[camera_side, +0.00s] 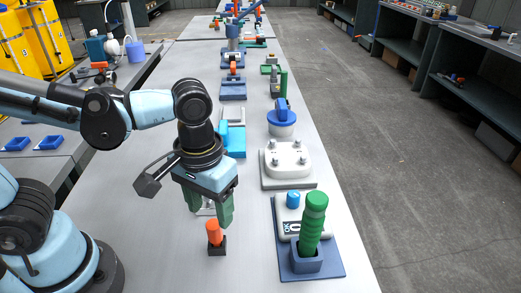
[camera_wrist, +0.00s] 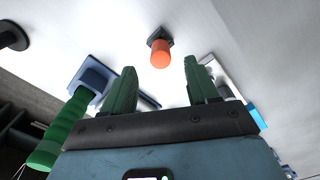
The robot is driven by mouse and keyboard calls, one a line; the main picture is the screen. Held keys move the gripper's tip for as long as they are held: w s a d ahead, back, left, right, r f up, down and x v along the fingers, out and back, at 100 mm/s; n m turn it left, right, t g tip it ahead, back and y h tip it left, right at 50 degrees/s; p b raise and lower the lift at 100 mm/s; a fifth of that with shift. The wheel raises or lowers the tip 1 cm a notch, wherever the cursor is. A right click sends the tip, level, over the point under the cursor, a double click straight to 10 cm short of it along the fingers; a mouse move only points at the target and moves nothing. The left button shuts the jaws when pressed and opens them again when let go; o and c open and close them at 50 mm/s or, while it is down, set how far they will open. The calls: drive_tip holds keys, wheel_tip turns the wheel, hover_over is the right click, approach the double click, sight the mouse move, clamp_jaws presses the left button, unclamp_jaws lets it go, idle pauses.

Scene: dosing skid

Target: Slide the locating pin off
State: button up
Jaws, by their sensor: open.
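An orange pin (camera_side: 214,231), which looks like the locating pin, stands upright in a small dark block (camera_side: 217,249) on the bench. It also shows in the wrist view (camera_wrist: 160,55), seen between and beyond the fingertips. My gripper (camera_side: 210,216) has green fingers spread apart, with nothing between them. In the side view it hangs close above and behind the pin's top. The fingers look clear of the pin, but the exact gap cannot be told.
A blue plate (camera_side: 335,268) to the right carries a tall green ribbed handle (camera_side: 313,225) in a blue socket. Behind it stands a white block with metal knobs (camera_side: 288,164), then a blue-topped round part (camera_side: 281,120). Bare bench lies left of the pin.

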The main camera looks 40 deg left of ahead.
sight(213, 224)
drive_tip(key=shift+f, duration=2.9)
clamp_jaws()
drive_tip(key=shift+r, duration=2.2)
